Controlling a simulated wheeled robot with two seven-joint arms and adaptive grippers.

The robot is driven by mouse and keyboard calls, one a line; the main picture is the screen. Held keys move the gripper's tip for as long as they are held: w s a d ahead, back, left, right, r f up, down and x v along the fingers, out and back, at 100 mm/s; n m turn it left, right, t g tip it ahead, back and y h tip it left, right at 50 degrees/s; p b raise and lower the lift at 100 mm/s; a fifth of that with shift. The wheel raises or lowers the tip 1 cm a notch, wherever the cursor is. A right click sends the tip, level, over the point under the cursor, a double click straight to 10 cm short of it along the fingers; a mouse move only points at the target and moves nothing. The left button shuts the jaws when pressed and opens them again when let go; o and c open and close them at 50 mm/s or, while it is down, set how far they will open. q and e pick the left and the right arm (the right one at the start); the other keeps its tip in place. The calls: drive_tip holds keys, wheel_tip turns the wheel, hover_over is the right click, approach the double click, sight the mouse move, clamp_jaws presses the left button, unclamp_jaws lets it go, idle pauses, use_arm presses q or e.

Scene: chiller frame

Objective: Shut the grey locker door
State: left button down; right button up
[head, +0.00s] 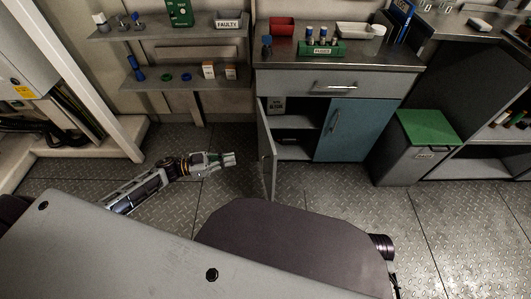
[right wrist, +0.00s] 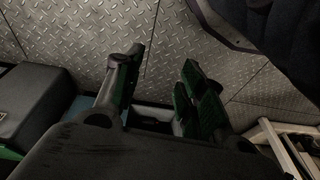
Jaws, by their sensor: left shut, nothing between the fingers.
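The grey locker door (head: 266,152) stands open at the left side of the low cabinet in the head view, swung out toward me and seen nearly edge-on. The open compartment (head: 295,150) beside it shows a shelf with a few items. My left gripper (head: 232,159) is shut and empty, to the left of the door's outer face, with a visible gap between them. In the right wrist view my right gripper (right wrist: 162,60) is open, with two dark green-padded fingers apart and only floor showing between the tips. The right gripper is not visible in the head view.
A blue door (head: 342,130) closes the right half of the cabinet, under a drawer (head: 335,87). A bin with a green lid (head: 427,128) stands to the right. Wall shelves (head: 170,76) hang at upper left. The metal floor (head: 225,185) around the left gripper is clear.

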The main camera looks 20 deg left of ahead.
use_arm(q)
drive_tip(key=shift+d, duration=0.1)
drive_tip(key=b+x, duration=0.3)
drive_tip(key=x, duration=1)
drive_tip(key=shift+w+d, duration=0.2)
drive_tip(key=shift+d, duration=0.15)
use_arm(e)
drive_tip(key=shift+t, duration=0.5)
drive_tip(key=shift+w+a+r, duration=0.1)
drive_tip(key=shift+a+r, duration=0.1)
drive_tip(key=shift+r, duration=1)
drive_tip(key=shift+w+a+r, duration=0.1)
drive_tip(key=shift+a+r, duration=0.1)
drive_tip(key=shift+r, duration=1)
use_arm(q)
drive_tip(key=shift+d, duration=0.1)
use_arm(e)
drive_tip(key=shift+s+f, duration=0.1)
drive_tip(key=shift+f, duration=0.1)
